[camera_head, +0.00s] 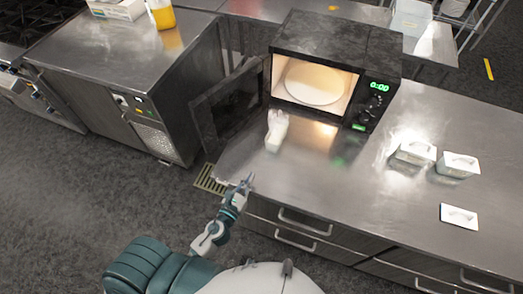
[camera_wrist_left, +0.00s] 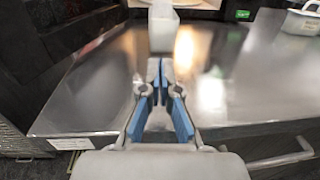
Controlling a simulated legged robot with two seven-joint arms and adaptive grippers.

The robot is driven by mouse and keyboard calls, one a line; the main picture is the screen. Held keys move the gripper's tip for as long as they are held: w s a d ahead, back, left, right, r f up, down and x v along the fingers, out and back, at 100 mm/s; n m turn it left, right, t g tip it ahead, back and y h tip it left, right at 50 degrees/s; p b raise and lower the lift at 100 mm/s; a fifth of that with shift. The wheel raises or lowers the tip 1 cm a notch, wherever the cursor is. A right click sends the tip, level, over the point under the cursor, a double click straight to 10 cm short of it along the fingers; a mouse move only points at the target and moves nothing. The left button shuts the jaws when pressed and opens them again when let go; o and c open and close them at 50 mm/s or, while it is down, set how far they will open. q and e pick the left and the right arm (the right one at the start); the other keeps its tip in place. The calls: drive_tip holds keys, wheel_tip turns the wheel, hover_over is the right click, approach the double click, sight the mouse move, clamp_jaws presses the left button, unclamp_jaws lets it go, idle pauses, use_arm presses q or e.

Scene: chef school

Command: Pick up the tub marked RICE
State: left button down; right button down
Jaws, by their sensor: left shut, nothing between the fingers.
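My left gripper (camera_head: 247,181) is shut and empty at the front left edge of the steel counter (camera_head: 340,195). Its blue-padded fingers meet in the left wrist view (camera_wrist_left: 160,75). A white upright container (camera_head: 277,130) stands ahead of it, in front of the microwave, apart from the fingers; it also shows in the left wrist view (camera_wrist_left: 163,28). Two white tubs stand on the counter's right side, a left one (camera_head: 416,153) and a right one (camera_head: 457,165). No RICE marking is readable on any of them. My right gripper is not in view.
The microwave (camera_head: 338,35) stands at the back with its door (camera_head: 228,105) open to the left and a plate (camera_head: 315,83) inside. A flat white item (camera_head: 459,216) lies at right. The counter's middle is clear. Another steel counter (camera_head: 115,55) stands at left.

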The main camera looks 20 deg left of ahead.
use_arm(q)
drive_tip(key=p, duration=0.1)
approach(269, 144)
drive_tip(key=w, duration=0.3)
drive_tip(key=w+d+p, duration=0.1)
drive_tip(key=w, duration=0.2)
drive_tip(key=shift+d, duration=0.2)
drive_tip(key=shift+w+a+f, duration=0.1)
drive_tip(key=shift+w, duration=0.45)
drive_tip(key=shift+a, duration=0.15)
